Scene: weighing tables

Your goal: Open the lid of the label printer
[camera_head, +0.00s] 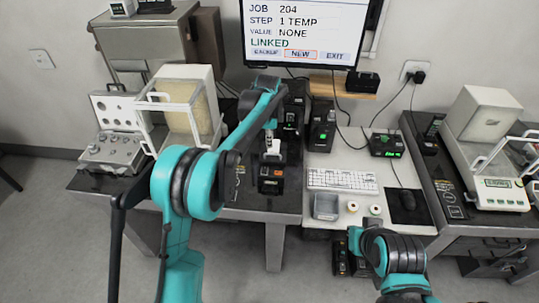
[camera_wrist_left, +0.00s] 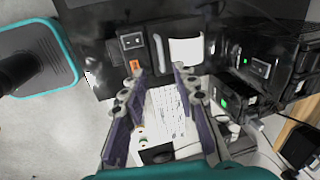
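The label printer (camera_head: 271,184) is a small black device with an orange mark, near the front of the left dark table. In the left wrist view the black printer (camera_wrist_left: 131,62) shows a switch, an orange button and a white curved piece that looks like label paper. I cannot clearly make out its lid. My left gripper (camera_head: 270,147) reaches over the printer from behind its top; in the wrist view its fingers (camera_wrist_left: 163,76) are apart with nothing held between them. I cannot tell whether a fingertip touches the printer.
Black devices with green displays (camera_head: 322,127) stand behind and right of the printer. A white keyboard (camera_head: 342,180) and a grey container (camera_head: 326,206) lie to the right. A balance with a glass case (camera_head: 185,110) stands left. A monitor (camera_head: 303,32) hangs at the back.

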